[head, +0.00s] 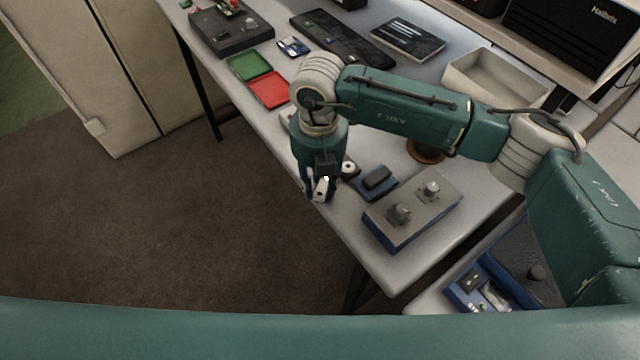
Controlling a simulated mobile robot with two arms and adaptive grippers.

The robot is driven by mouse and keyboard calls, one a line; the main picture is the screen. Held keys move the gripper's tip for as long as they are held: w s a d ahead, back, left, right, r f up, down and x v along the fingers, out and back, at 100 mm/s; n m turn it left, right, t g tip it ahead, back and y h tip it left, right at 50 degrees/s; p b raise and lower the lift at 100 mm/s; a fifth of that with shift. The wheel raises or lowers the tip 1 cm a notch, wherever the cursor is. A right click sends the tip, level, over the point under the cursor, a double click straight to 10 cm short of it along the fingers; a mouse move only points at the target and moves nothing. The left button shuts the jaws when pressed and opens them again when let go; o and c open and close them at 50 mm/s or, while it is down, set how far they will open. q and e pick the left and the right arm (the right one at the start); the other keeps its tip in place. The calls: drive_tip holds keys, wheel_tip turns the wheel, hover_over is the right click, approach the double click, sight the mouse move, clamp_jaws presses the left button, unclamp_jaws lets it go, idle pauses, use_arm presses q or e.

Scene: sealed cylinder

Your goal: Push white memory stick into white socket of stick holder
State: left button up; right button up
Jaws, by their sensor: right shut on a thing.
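My right gripper (318,190) points down near the front left edge of the table. It is shut on a small white piece, which looks like the white memory stick (321,186); the fingers partly hide it. The piece is held close to the table edge. I cannot tell for certain which thing is the stick holder or make out a white socket. A small blue block with a dark top (375,181) lies just right of the gripper, with a round white-topped part (349,167) between them. My left gripper is not in view.
A grey box with two knobs (412,208) stands right of the gripper. Green (248,66) and red (269,90) trays, a long dark board (343,40) and a beige bin (496,77) lie farther back. Open floor is left of the table.

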sight(319, 187)
wheel_tip(319, 187, up, 20)
drive_tip(key=b, duration=0.4)
drive_tip(key=shift+b, duration=0.3)
drive_tip(key=shift+f, duration=0.1)
